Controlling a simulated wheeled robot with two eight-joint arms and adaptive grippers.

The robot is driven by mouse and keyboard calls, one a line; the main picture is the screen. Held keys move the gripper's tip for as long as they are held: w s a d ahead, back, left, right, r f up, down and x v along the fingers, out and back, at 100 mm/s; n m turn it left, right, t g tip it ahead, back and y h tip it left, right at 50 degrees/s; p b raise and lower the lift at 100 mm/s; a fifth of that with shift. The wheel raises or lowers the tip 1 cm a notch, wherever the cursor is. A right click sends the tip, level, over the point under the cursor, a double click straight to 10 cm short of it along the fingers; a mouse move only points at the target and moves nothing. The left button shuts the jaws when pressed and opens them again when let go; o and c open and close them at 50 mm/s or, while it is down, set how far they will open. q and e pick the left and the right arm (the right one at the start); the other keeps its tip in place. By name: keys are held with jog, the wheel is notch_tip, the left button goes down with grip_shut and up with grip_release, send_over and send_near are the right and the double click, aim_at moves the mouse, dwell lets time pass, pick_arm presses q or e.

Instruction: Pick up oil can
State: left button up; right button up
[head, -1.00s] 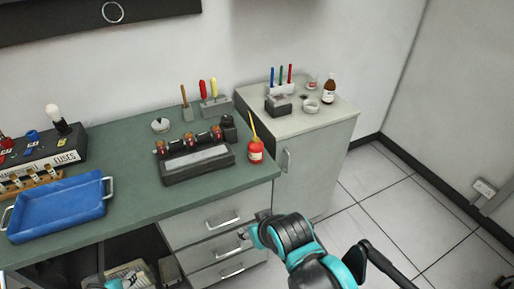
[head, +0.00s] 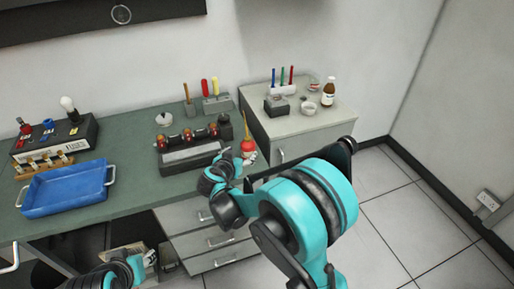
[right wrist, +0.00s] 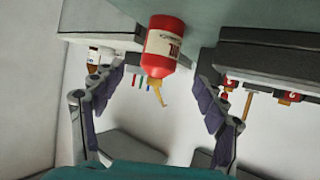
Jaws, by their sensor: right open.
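The oil can (head: 248,146) is red with a yellow spout and stands upright near the right end of the green workbench. My right gripper (head: 243,164) is close in front of it and partly covers its lower part. In the right wrist view the oil can (right wrist: 165,42) appears upside down, with its label in sight, between the fingertips of my open right gripper (right wrist: 162,76). I see no finger closed on it. My left arm shows at the lower left of the head view, but its fingers cannot be made out.
A grey cabinet (head: 300,122) with pens, a jar and a brown bottle (head: 328,92) stands to the right. A blue tray (head: 65,190) and a fuse box (head: 55,138) are farther left.

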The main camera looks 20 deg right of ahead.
aim_at(245, 149)
jog(key=shift+w+a+f, duration=0.15)
jog(key=shift+w+f, duration=0.15)
jog(key=shift+w, duration=0.2)
jog(key=shift+w+d+f+m+t+b, duration=0.15)
jog(key=shift+w+d+f+b, duration=0.15)
jog(key=shift+w+d, duration=0.15)
jog(key=shift+w+d+f+m+t+b, duration=0.15)
jog(key=shift+w+d+f, duration=0.15)
jog(key=shift+w, duration=0.2)
jog(key=x, duration=0.1)
jog(key=b+x, duration=0.1)
jog(key=x, duration=0.1)
jog(key=b+x, duration=0.1)
jog(key=shift+s+d, duration=0.15)
jog(key=shift+d, duration=0.35)
jog(key=shift+w+d+f, duration=0.1)
jog(key=shift+w+d, duration=0.05)
jog(key=shift+w, duration=0.25)
jog(key=shift+s, duration=0.1)
jog(key=c, duration=1.3)
